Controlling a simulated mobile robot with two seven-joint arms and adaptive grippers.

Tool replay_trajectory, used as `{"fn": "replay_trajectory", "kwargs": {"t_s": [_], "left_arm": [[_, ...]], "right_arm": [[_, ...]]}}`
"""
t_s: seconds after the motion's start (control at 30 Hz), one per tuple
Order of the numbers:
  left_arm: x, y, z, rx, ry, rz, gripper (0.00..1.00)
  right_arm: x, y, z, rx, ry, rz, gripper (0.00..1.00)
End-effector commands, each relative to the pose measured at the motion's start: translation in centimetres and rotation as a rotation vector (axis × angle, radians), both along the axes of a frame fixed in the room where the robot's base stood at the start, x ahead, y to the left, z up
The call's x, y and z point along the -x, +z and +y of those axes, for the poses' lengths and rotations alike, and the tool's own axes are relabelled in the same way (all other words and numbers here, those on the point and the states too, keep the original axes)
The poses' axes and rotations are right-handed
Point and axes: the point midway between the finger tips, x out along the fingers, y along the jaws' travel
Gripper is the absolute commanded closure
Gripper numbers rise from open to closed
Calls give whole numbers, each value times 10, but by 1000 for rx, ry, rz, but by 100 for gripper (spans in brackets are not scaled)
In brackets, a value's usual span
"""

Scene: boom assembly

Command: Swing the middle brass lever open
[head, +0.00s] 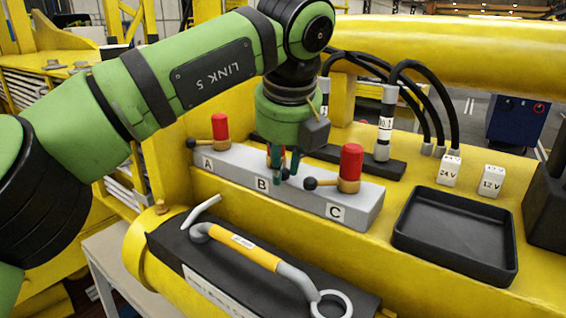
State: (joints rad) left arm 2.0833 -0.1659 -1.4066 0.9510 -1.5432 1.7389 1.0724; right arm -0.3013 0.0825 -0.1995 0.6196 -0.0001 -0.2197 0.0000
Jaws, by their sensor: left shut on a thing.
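A grey valve block (235,188) carries three stations marked A, B and C. My left gripper (284,170) reaches down from above at B, its green fingers shut on the middle lever. Only a dark knob of the middle lever (287,174) shows between the fingers; the rest of it is hidden behind the gripper, so its angle cannot be told. The levers at A (202,143) and C (325,183) have black knobs pointing left and brass-coloured bases under red caps. My right gripper is out of view.
An empty black tray (405,240) stands right of the block, with white boxes marked 24 V (449,171) and 12 V (491,181) behind it. Black hoses (415,85) rise behind the block. A yellow-gripped tool (245,250) lies in front on a black surface.

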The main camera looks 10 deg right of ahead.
Motion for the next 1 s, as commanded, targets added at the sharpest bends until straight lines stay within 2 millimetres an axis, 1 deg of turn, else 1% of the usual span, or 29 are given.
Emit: {"fn": "replay_trajectory", "kwargs": {"t_s": [0.03, 0.47, 0.5, 0.53, 0.87, 0.97, 1.0], "left_arm": [[-4, 6, 1, 12, 14, -17, 100], [-4, 7, 2, 13, 19, -17, 100], [-4, 7, 2, 13, 19, -17, 68], [-4, 6, 1, 13, 18, -16, 56], [-2, 4, 1, 5, 12, -9, 56], [1, 10, 1, 5, 12, -10, 56], [3, 15, 1, 6, 12, -11, 56]], "right_arm": [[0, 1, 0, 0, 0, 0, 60], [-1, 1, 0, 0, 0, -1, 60], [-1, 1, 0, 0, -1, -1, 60], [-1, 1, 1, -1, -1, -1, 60], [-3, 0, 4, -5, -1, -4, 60], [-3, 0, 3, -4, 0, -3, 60], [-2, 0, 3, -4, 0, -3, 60]]}}
